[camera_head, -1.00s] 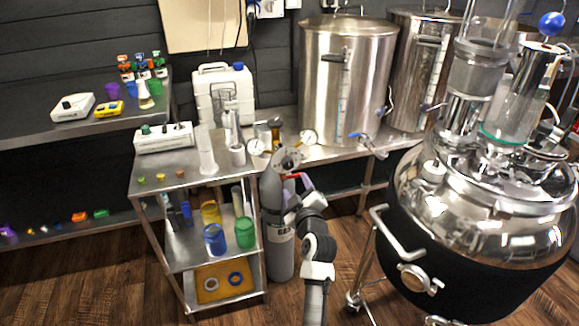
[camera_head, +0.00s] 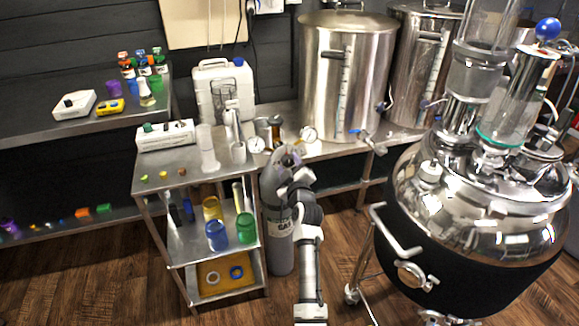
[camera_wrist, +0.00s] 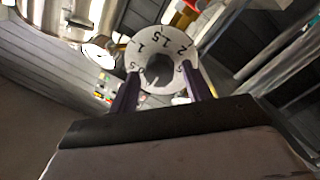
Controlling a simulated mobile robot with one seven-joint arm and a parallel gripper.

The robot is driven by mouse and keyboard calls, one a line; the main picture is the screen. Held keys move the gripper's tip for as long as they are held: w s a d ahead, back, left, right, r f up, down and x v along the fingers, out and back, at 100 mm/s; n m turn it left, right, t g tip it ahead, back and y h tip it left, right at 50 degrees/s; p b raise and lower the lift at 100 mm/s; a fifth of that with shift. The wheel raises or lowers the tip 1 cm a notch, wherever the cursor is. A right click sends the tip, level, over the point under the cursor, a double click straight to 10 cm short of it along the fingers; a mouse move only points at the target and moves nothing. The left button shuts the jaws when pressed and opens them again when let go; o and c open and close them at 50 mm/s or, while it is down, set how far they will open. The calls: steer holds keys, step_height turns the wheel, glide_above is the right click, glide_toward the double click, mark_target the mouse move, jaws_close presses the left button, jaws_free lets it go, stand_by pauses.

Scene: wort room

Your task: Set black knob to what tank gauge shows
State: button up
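A white dial plate (camera_wrist: 150,48) with black numbers, among them 1, 1.5 and 2, faces the wrist camera. A dark grey-black knob (camera_wrist: 158,68) sits at its middle. My gripper (camera_wrist: 162,72) is open, its two dark purple fingers apart on either side of the knob; I cannot tell whether they touch it. In the head view my gripper (camera_head: 294,160) is at the top of the grey gas cylinder (camera_head: 281,245) and hides the dial. Two round white gauges, a left one (camera_head: 256,144) and a right one (camera_head: 309,134), flank the cylinder top. Their readings are too small to read.
A steel cart (camera_head: 150,187) with jars stands left of the cylinder. Steel kettles (camera_head: 335,100) stand on the bench behind. A large shiny vessel (camera_head: 470,215) with a black lower jacket fills the right. Wooden floor (camera_head: 335,240) shows between cart and vessel.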

steer(key=c, duration=0.8)
